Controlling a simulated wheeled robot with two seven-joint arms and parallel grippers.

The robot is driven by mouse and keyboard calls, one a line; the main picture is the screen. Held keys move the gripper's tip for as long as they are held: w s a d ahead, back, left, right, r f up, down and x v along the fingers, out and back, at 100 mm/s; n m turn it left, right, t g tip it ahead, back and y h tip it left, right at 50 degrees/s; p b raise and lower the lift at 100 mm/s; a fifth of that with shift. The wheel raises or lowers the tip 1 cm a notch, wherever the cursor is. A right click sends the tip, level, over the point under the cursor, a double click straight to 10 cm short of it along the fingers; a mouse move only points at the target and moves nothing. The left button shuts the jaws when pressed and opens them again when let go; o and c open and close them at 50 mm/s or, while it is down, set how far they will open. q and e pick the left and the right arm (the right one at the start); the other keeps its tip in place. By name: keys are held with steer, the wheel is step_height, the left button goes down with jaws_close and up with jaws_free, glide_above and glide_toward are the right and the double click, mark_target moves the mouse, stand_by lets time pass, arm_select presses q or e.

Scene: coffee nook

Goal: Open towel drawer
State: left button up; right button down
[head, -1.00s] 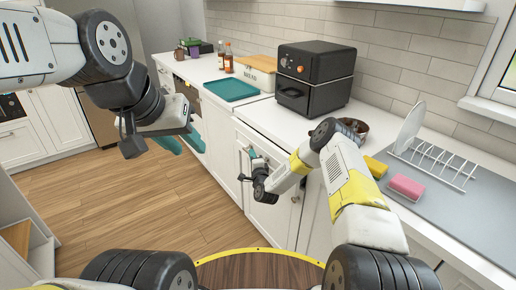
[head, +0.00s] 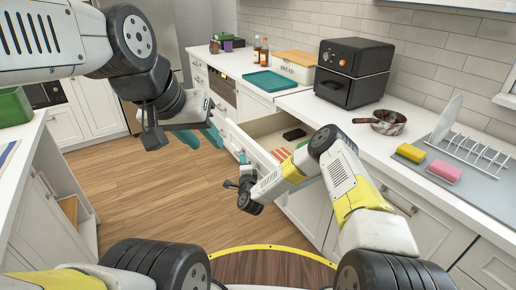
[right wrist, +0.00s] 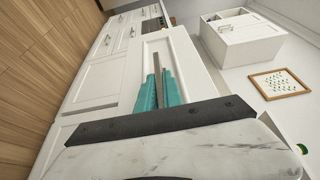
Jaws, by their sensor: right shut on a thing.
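The towel drawer (head: 262,128) is pulled out from under the counter, with its inside showing. It holds a black item and some orange-red items. In the right wrist view, the teal fingers of my right gripper (right wrist: 159,80) are on either side of a grey bar handle (right wrist: 130,60) on the white drawer front, and the gripper is shut on it. My left gripper (head: 203,137) is open and empty, held above the floor to the left of the drawer.
A black air fryer (head: 352,72), a pan (head: 388,121), a teal tray (head: 270,81) and a bread box (head: 296,66) stand on the counter. The wooden floor (head: 150,190) is clear.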

steer(key=s+a, duration=0.4)
steer(key=a, duration=0.2)
steer(key=shift+s+a, duration=0.15)
steer(key=shift+s, duration=0.15)
steer(key=c, duration=1.5)
jaws_free()
steer(key=v, duration=0.7)
steer(key=shift+s, duration=0.4)
